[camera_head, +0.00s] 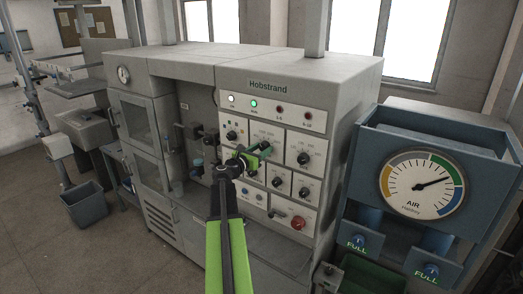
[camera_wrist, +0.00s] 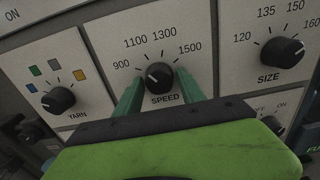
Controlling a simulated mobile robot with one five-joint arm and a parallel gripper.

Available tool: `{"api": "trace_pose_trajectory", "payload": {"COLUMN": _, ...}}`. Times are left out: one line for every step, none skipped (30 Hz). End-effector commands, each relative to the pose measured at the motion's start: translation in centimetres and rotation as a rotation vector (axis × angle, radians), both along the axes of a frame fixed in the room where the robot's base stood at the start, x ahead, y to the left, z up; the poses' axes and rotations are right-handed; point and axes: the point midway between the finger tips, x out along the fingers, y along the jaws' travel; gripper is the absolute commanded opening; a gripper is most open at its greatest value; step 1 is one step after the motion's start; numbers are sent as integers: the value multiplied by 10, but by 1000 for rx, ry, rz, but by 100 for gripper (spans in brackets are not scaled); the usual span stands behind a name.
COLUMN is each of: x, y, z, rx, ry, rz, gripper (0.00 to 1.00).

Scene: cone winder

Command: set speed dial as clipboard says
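The speed dial (camera_wrist: 160,76) is a black round knob on a pale panel, with the marks 900, 1100, 1300 and 1500 around its top. Its white pointer line points up and left, towards the 900 side; the exact setting is hard to read. My gripper (camera_wrist: 160,88) is open, with one green finger on each side of the dial; I cannot tell whether they touch it. In the head view my gripper (camera_head: 250,158) is at the panel of the Hobstrand machine (camera_head: 265,88) and covers most of the speed dial. No readable clipboard shows.
The yarn dial (camera_wrist: 58,100) is to the left and the size dial (camera_wrist: 282,52) to the right. More knobs and a red button (camera_head: 298,223) sit below. An air gauge unit (camera_head: 422,185) stands on the right. Open floor (camera_head: 105,240) lies at the left.

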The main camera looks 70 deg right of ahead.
Motion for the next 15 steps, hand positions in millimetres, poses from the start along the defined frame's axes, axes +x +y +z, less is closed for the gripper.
{"api": "trace_pose_trajectory", "payload": {"x": 0, "y": 0, "z": 0, "rx": 0, "ry": 0, "rz": 0, "gripper": 39}}
{"api": "trace_pose_trajectory", "payload": {"x": 0, "y": 0, "z": 0, "rx": 0, "ry": 0, "rz": 0, "gripper": 35}}
{"api": "trace_pose_trajectory", "payload": {"x": 0, "y": 0, "z": 0, "rx": 0, "ry": 0, "rz": 0, "gripper": 30}}
{"api": "trace_pose_trajectory", "payload": {"x": 0, "y": 0, "z": 0, "rx": 0, "ry": 0, "rz": 0, "gripper": 26}}
{"api": "trace_pose_trajectory", "payload": {"x": 0, "y": 0, "z": 0, "rx": 0, "ry": 0, "rz": 0, "gripper": 22}}
{"api": "trace_pose_trajectory", "payload": {"x": 0, "y": 0, "z": 0, "rx": 0, "ry": 0, "rz": 0, "gripper": 17}}
{"api": "trace_pose_trajectory", "payload": {"x": 0, "y": 0, "z": 0, "rx": 0, "ry": 0, "rz": 0, "gripper": 13}}
{"api": "trace_pose_trajectory", "payload": {"x": 0, "y": 0, "z": 0, "rx": 0, "ry": 0, "rz": 0, "gripper": 9}}
{"api": "trace_pose_trajectory", "payload": {"x": 0, "y": 0, "z": 0, "rx": 0, "ry": 0, "rz": 0, "gripper": 4}}
{"api": "trace_pose_trajectory", "payload": {"x": 0, "y": 0, "z": 0, "rx": 0, "ry": 0, "rz": 0, "gripper": 0}}
{"api": "trace_pose_trajectory", "payload": {"x": 0, "y": 0, "z": 0, "rx": 0, "ry": 0, "rz": 0, "gripper": 0}}
{"api": "trace_pose_trajectory", "payload": {"x": 0, "y": 0, "z": 0, "rx": 0, "ry": 0, "rz": 0, "gripper": 0}}
{"api": "trace_pose_trajectory", "payload": {"x": 0, "y": 0, "z": 0, "rx": 0, "ry": -1, "rz": 0, "gripper": 0}}
{"api": "trace_pose_trajectory", "payload": {"x": 0, "y": 0, "z": 0, "rx": -1, "ry": -2, "rz": 0, "gripper": 0}}
{"api": "trace_pose_trajectory", "payload": {"x": 0, "y": 1, "z": 0, "rx": -2, "ry": -6, "rz": 0, "gripper": 0}}
